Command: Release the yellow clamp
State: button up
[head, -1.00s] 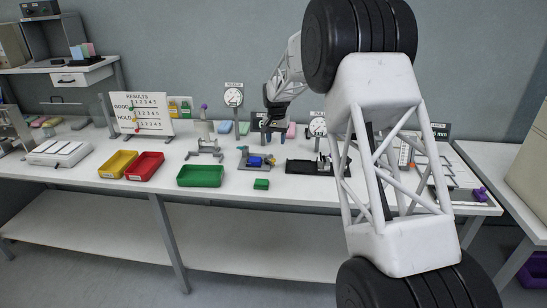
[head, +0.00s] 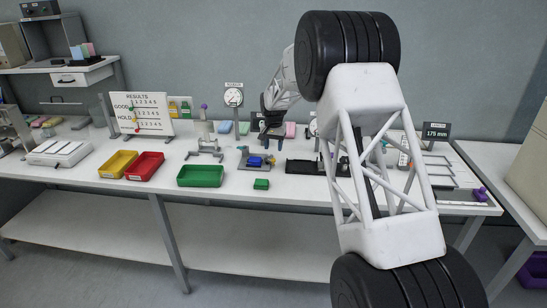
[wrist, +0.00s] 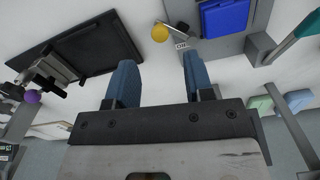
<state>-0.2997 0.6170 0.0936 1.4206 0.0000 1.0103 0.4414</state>
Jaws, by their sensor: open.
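The yellow ball knob of the clamp (wrist: 160,33) shows in the wrist view, at the end of a short metal lever beside a small label. The lever sits at the edge of a grey fixture (wrist: 229,44) that holds a blue block (wrist: 224,15). In the head view the blue block (head: 256,161) sits in its fixture at mid-table; the yellow knob is too small to make out clearly there. My gripper (wrist: 158,75) has two blue fingers spread apart with nothing between them. The knob lies beyond the fingertips, between their lines, apart from both. In the head view my gripper (head: 271,135) is above and behind the fixture.
A black tray (wrist: 88,50) lies left of the fingers in the wrist view. A green tray (head: 201,176), a green block (head: 261,184), a red tray (head: 145,166) and a yellow tray (head: 118,164) stand on the white table. A teal-handled part (wrist: 300,33) is right of the fixture.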

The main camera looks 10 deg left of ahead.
aim_at(274, 159)
jog(key=shift+f, duration=2.75)
grip_shut()
